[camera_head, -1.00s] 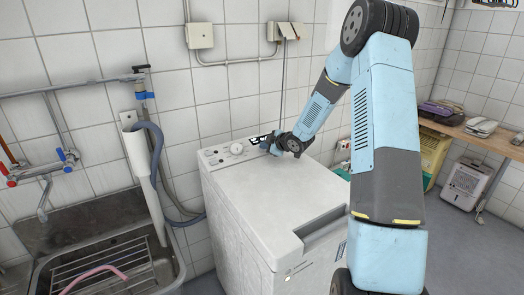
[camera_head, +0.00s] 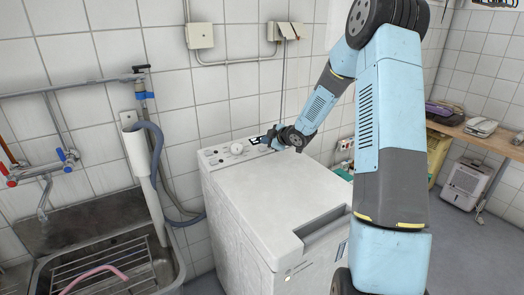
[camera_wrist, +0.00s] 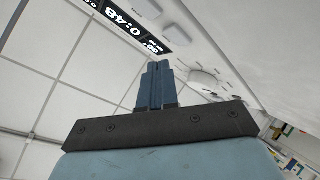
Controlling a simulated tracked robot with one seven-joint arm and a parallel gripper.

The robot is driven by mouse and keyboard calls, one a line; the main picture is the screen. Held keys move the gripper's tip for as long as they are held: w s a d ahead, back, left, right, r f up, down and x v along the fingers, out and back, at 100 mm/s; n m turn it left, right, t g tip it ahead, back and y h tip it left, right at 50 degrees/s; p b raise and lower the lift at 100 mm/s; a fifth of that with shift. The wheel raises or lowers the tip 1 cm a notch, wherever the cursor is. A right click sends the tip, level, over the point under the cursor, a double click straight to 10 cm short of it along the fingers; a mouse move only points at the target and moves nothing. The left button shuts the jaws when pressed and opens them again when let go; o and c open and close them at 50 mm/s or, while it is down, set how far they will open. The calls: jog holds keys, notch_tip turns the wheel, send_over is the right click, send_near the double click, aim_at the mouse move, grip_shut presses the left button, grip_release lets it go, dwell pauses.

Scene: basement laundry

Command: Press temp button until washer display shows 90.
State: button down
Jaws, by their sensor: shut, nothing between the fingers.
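The white top-loading washer (camera_head: 262,185) stands against the tiled wall, with its control panel along the back edge. Its dark display (camera_head: 256,140) is partly behind my gripper in the head view. In the wrist view the display (camera_wrist: 135,24) shows 0:48 and a smaller temperature figure that looks like 60 but is hard to read. My gripper (camera_wrist: 157,70) is shut and empty, its blue fingertips just below the display on the panel. It also shows at the panel's back right in the head view (camera_head: 271,138). The temp button cannot be told apart; I cannot tell whether the fingertips touch anything.
A round white knob (camera_head: 237,148) sits on the panel left of the display. A metal sink (camera_head: 110,255) with a rack and grey hose is at the left. A wooden counter (camera_head: 470,137) and a white dehumidifier (camera_head: 466,184) are at the right.

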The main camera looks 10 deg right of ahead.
jog(key=shift+s+d+r, duration=0.1)
jog(key=shift+s+r, duration=0.15)
jog(key=shift+r, duration=0.65)
jog(key=shift+s+d+r, duration=0.1)
jog(key=shift+s+r, duration=0.15)
jog(key=shift+r, duration=0.6)
jog(key=s+d+r+m+g+h, duration=0.25)
jog(key=s+r+m+h, duration=0.55)
jog(key=s+r, duration=1)
jog(key=s+a+m+g+y, duration=0.2)
jog(key=s+m, duration=0.5)
jog(key=s, duration=2.2)
jog(key=shift+s+a+r+g, duration=0.15)
jog(key=shift+a+r+g, duration=0.3)
jog(key=shift+a, duration=0.35)
